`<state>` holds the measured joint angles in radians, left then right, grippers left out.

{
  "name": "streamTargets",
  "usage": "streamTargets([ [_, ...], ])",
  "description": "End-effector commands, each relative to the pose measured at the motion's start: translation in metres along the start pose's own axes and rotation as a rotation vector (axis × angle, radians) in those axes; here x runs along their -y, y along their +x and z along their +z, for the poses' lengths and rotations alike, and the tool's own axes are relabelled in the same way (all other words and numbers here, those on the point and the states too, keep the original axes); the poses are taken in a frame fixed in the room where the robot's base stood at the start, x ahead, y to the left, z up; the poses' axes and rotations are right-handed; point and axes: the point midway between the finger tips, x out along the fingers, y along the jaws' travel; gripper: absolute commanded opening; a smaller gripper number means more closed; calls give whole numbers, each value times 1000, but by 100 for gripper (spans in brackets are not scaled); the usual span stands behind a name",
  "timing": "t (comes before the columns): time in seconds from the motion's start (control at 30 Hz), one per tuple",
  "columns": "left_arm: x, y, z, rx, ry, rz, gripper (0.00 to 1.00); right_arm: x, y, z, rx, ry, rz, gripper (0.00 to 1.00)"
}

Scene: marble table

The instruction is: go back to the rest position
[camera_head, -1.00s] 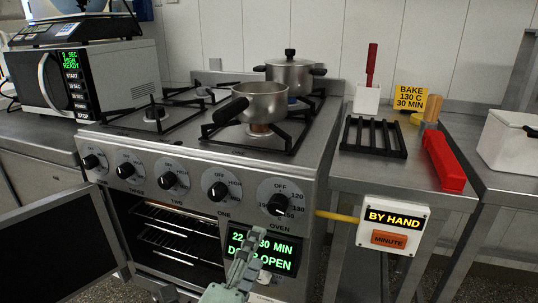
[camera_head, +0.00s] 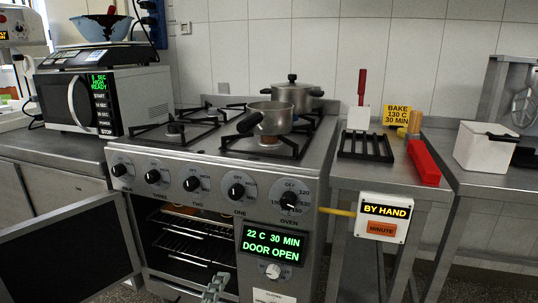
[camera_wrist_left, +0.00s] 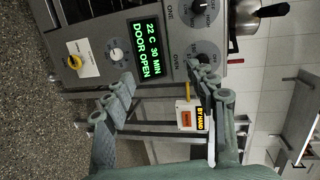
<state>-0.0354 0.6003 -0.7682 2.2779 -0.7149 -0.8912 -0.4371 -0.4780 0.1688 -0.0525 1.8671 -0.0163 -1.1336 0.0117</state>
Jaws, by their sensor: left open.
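My left gripper (camera_head: 214,288) shows only as a small tip at the bottom edge of the head view, in front of the open oven (camera_head: 190,247). In the left wrist view my left gripper (camera_wrist_left: 163,78) has its fingers spread apart with nothing between them. The oven display (camera_wrist_left: 145,48) and the BY HAND box (camera_wrist_left: 186,116) appear beyond the fingers. My right gripper is not in either view.
The oven door (camera_head: 72,258) hangs open at the lower left. A saucepan (camera_head: 275,118) and a lidded pot (camera_head: 293,96) stand on the stove. The BY HAND box (camera_head: 384,217) juts from the right side table. A microwave (camera_head: 130,93) stands left.

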Motion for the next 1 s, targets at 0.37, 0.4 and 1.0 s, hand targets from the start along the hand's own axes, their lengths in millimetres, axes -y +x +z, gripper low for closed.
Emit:
streamTargets([
  [0.37,-155,-10,162,409,-365,363,57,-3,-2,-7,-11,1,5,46],
  [0.4,-175,-19,183,471,-416,402,57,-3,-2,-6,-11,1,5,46],
  [1.0,-322,-154,318,1034,-910,640,57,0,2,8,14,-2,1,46],
])
